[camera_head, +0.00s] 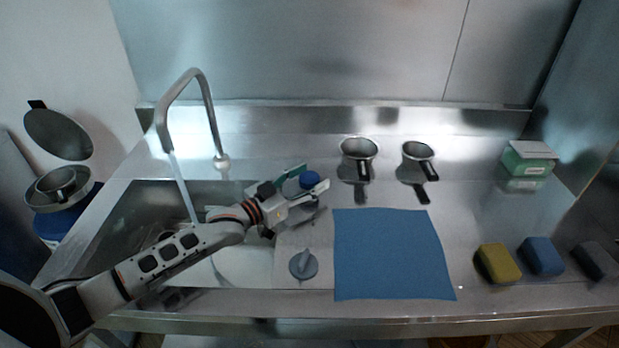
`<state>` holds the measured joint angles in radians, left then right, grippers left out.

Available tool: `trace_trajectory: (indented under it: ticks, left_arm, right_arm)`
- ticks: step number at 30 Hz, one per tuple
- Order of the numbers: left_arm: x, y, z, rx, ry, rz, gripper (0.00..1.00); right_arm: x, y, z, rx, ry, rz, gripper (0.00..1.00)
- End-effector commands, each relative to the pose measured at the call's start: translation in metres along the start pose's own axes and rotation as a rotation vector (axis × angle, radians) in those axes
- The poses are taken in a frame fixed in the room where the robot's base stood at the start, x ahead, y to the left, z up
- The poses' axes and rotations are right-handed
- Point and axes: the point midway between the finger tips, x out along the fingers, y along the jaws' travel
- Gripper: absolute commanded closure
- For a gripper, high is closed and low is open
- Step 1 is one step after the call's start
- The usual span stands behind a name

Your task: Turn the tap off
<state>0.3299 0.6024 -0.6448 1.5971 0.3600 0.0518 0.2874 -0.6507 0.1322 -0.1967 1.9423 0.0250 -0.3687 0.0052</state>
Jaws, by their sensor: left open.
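The tap (206,98) is a tall curved metal spout at the back of the sink, and a stream of water (182,188) falls from it into the basin. My left gripper (311,180) is open to the right of the sink. A round blue knob (309,178) shows between its fingers; I cannot tell whether they touch it. A second, grey-blue knob (303,264) sits on the counter nearer the front edge. My left arm hides part of the basin. My right gripper is not in view.
Two small pans (359,149) (417,152) stand behind a blue mat (388,252). A yellow sponge (497,263), a blue sponge (541,256) and a dark sponge (594,261) lie at the right. A green and white box (528,160) stands behind them. The mat is clear.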

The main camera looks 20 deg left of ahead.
Motion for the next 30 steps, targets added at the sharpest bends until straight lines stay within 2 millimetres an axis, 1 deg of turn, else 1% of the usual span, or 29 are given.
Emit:
trace_trajectory:
  ticks: [9,11,12,13,14,25,30]
  left_arm:
    - [0.003,0.0001,0.0003,0.0,0.0,0.0,0.45]
    - [0.0029,0.0001,0.0002,0.0,0.0,0.0,0.61]
    - [0.0029,0.0,0.0002,0.0,0.0,0.0,0.71]
    - [0.0029,0.0001,0.0002,0.0,0.0,0.0,0.79]
    - [0.0029,0.0001,0.0002,0.0,0.0,0.0,0.84]
    - [0.0031,-0.0009,0.0001,0.004,0.0,0.022,0.84]
    - [0.003,-0.0021,0.0006,0.008,0.0,0.073,0.84]
  right_arm:
    - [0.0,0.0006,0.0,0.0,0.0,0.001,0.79]
    - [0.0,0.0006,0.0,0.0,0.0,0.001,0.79]
    - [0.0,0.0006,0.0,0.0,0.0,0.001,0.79]
    - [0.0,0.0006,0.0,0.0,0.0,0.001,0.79]
    - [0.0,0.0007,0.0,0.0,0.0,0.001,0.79]
    - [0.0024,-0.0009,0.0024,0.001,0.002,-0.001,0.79]
    - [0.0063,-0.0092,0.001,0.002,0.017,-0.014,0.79]
